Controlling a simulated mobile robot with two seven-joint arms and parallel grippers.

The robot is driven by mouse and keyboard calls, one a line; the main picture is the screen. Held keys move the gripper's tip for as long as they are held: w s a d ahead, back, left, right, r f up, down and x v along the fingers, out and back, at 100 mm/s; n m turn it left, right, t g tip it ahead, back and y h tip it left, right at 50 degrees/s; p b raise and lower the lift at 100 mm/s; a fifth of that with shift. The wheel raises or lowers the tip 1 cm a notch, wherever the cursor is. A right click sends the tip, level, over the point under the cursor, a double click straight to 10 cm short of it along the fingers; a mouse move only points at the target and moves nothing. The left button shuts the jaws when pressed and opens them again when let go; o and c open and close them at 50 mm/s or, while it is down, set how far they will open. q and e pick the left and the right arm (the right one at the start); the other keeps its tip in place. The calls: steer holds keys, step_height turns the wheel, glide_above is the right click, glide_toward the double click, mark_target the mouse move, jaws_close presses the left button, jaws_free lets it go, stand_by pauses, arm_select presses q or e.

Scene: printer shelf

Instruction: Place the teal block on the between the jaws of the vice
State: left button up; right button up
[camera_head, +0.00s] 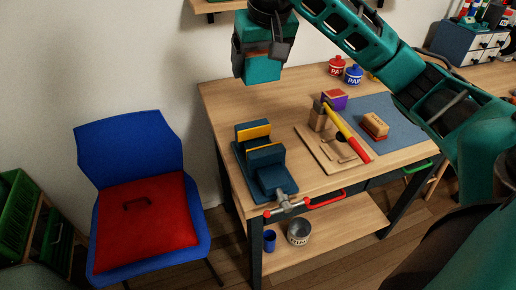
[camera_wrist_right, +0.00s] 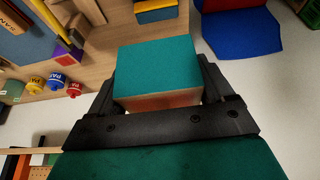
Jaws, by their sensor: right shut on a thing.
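My right gripper (camera_head: 263,50) is shut on the teal block (camera_head: 262,69), high above the back left part of the workbench. The block also shows in the right wrist view (camera_wrist_right: 155,62), between the two black fingers, with a wood-coloured side below its teal face. The vice (camera_head: 268,180) is dark blue with yellow jaw faces and sits at the bench's left front corner. Its jaws stand apart with a gap between them. The block is above and apart from the vice. Part of the vice shows at the top of the right wrist view (camera_wrist_right: 157,15). My left gripper is not in view.
A wooden board (camera_head: 321,157) with a mallet and tools lies right of the vice. A blue-grey mat (camera_head: 385,110) holds a sanding block (camera_head: 375,124). Red and blue pots (camera_head: 353,75) stand at the back. A blue chair (camera_head: 125,145) with a red seat stands left.

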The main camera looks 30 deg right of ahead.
mark_target(257, 145)
step_height(257, 145, down, 20)
steer(key=shift+r+b, duration=0.1)
steer(key=shift+b, duration=1.1)
steer(key=o, duration=1)
steer(key=p+v, duration=0.1)
steer(key=v, duration=0.9)
steer(key=shift+s+r+p, duration=0.1)
steer(key=shift+r+p, duration=0.3)
steer(key=shift+s+r, duration=0.3)
steer(key=shift+r, duration=0.3)
